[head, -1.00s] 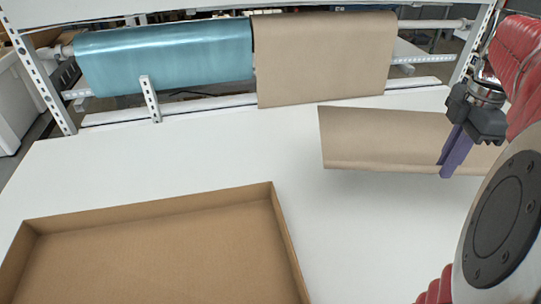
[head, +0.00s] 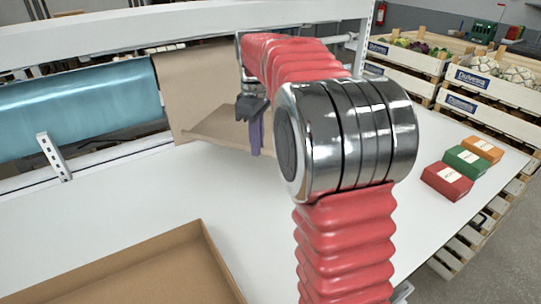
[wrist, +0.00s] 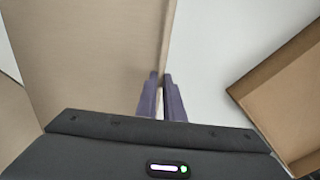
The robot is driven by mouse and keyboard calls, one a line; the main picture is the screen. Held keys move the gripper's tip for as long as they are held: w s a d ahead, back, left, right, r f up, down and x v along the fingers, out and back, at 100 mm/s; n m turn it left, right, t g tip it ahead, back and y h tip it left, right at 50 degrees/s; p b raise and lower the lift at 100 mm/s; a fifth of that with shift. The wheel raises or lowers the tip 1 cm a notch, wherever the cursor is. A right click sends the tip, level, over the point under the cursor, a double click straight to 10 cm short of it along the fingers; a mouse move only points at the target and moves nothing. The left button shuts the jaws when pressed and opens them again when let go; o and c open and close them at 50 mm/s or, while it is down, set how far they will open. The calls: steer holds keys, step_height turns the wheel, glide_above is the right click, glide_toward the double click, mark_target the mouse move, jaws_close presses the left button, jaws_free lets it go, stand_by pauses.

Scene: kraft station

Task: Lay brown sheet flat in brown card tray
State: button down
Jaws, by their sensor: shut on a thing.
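The brown sheet (head: 208,124) is held up in front of the rack, above the white table. My gripper (head: 256,136) has its purple fingers at the sheet's right part. In the wrist view the fingers (wrist: 160,82) are shut on the edge of the sheet (wrist: 88,50). The sheet's right part is hidden behind my arm. The brown card tray (head: 140,270) lies on the table at lower left, its inside visible and empty where it shows. The tray (wrist: 290,95) also shows at the right of the wrist view, apart from the sheet.
A brown paper roll (head: 195,78) and a blue roll (head: 75,110) hang on the rack at the back. A red box (head: 446,181), a green box (head: 467,160) and an orange box (head: 482,149) stand at the table's right. Crates (head: 490,90) stand beyond. The table between sheet and tray is clear.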

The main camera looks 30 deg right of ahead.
steer(key=w+a+f+m, duration=0.2)
steer(key=w+a, duration=0.2)
steer(key=a, duration=0.3)
steer(key=w+a+f+m, duration=0.2)
steer(key=w+a, duration=0.3)
steer(key=a, duration=0.3)
steer(key=shift+w+a+f, duration=0.15)
steer(key=shift+w+a, duration=0.05)
